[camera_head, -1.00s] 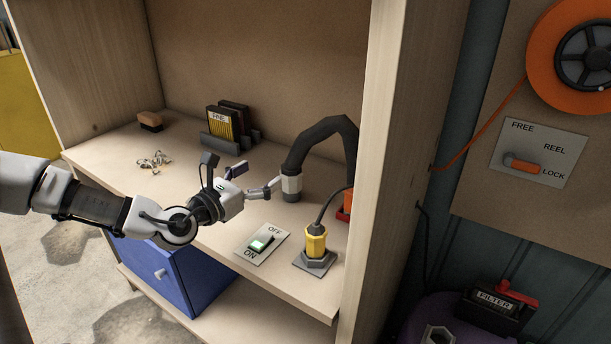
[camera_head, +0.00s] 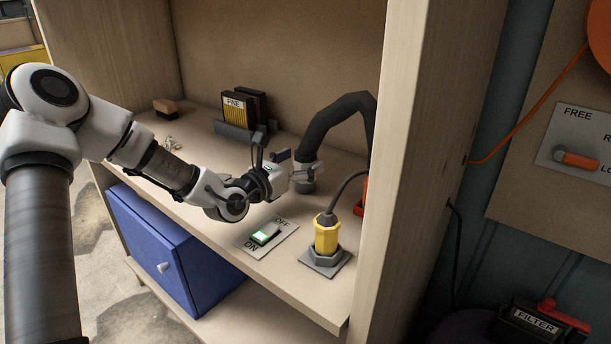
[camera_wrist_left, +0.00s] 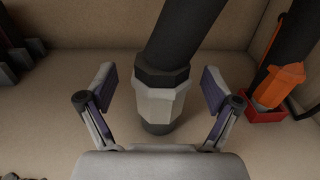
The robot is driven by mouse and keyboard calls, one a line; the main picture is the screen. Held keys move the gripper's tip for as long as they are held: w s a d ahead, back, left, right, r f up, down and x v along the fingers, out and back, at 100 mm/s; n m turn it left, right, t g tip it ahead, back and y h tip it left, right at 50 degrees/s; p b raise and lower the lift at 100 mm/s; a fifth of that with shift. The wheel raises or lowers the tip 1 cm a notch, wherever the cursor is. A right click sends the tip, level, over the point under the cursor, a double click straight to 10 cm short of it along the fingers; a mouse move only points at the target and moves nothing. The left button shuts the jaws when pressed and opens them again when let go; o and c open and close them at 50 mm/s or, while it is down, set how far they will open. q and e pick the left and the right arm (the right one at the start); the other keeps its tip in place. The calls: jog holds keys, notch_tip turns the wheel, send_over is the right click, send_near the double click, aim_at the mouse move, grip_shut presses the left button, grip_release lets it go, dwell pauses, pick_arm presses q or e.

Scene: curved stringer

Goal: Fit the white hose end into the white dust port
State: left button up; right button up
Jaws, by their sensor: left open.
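The white hose end (camera_head: 306,170) is a faceted pale collar on a thick black hose (camera_head: 335,115), standing upright on the shelf. My left gripper (camera_head: 293,166) is open beside it. In the left wrist view the hose end (camera_wrist_left: 162,103) sits between the two spread fingers of my left gripper (camera_wrist_left: 160,88), with a gap on each side. A dark ring shows at its foot. I cannot make out the white dust port. My right gripper is not in view.
A yellow plug (camera_head: 326,233) on a grey base and a lit switch plate (camera_head: 267,235) are near the shelf's front. An orange-and-red fitting (camera_wrist_left: 278,85) stands right of the hose. Filter cards (camera_head: 240,108) stand behind. A wooden upright (camera_head: 425,150) bounds the right.

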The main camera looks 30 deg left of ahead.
pick_arm(q)
jog(key=shift+w+d, duration=0.25)
jog(key=shift+w, duration=0.5)
jog(key=shift+s+a, duration=0.1)
jog(key=shift+c, duration=0.3)
jog(key=c, duration=1.3)
jog(key=shift+r, duration=0.15)
